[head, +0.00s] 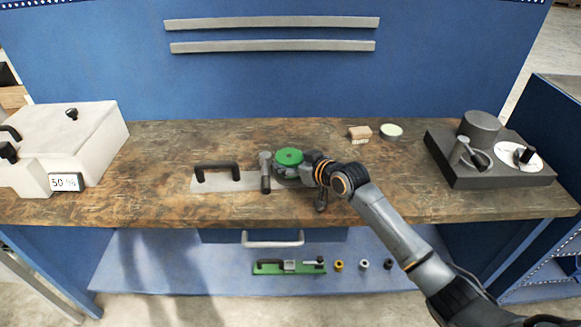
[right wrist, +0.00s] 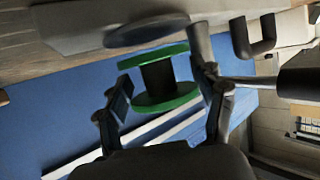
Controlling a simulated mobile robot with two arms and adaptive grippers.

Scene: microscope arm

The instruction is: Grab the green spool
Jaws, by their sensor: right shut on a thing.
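The green spool (head: 289,156), with green flanges and a dark core, stands at the right end of the grey plate on the workbench in the head view. In the right wrist view the spool (right wrist: 166,104) is between the two fingers of my right gripper (right wrist: 163,85). My right gripper (head: 302,169) comes in from the right and is shut on the spool. A grey disc (right wrist: 146,31) is close to the spool's far flange; I cannot tell whether they touch. My left gripper is out of view.
Left of the spool are a grey upright lever (head: 265,172) and a black handle (head: 216,166). A brown block (head: 360,132) and a round tin (head: 391,131) lie behind right. A grey device (head: 483,175) and a white box (head: 100,130) stand at the ends.

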